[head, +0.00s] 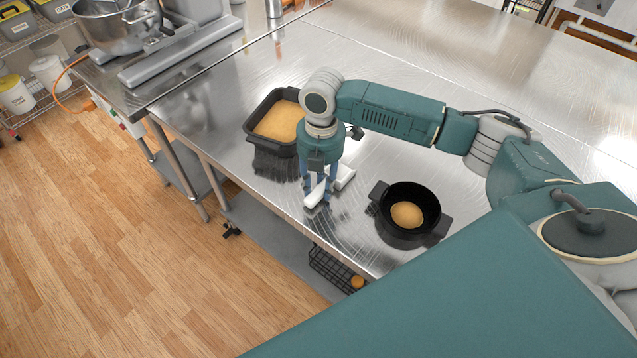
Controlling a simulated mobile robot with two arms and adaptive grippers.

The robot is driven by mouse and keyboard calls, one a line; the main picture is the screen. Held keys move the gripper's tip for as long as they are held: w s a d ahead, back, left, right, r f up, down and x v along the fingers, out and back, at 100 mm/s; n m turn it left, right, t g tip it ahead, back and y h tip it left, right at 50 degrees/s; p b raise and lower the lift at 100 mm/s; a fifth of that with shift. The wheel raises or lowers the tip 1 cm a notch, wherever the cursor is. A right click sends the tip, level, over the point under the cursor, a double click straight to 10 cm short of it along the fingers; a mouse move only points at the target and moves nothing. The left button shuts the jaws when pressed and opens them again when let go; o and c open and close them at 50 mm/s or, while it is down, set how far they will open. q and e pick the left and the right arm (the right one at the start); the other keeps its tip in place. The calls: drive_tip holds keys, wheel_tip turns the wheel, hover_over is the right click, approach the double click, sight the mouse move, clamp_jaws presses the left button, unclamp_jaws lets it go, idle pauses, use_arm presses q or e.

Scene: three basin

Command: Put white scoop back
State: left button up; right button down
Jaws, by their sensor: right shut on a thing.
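The white scoop (316,195) is at the steel table's front edge, between the two dark containers. My right gripper (320,189) points down and is shut on the scoop. Its fingers hide part of the scoop, and a white part shows on both sides of them. I cannot tell whether the scoop touches the table. A black square pan (252,128) with tan contents stands to the left, partly behind my right wrist. A small round black pot (428,197) with a little tan content stands to the right. My left gripper is not in view.
The steel table (400,77) is bare behind my arm. A stand mixer (120,22) is on the adjoining counter at the back left. A wire basket (335,270) is on the shelf below. Open wooden floor (120,260) lies to the left.

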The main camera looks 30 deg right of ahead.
sight(320, 185)
drive_tip(key=shift+f, duration=0.1)
drive_tip(key=c, duration=1.3)
unclamp_jaws()
drive_tip(key=r+b, duration=0.1)
drive_tip(key=r, duration=0.3)
drive_tip(key=r+b, duration=0.1)
drive_tip(key=r, duration=0.3)
drive_tip(key=r+b, duration=0.1)
drive_tip(key=r, duration=0.3)
drive_tip(key=shift+w+d+r, duration=0.15)
drive_tip(key=shift+d, duration=0.1)
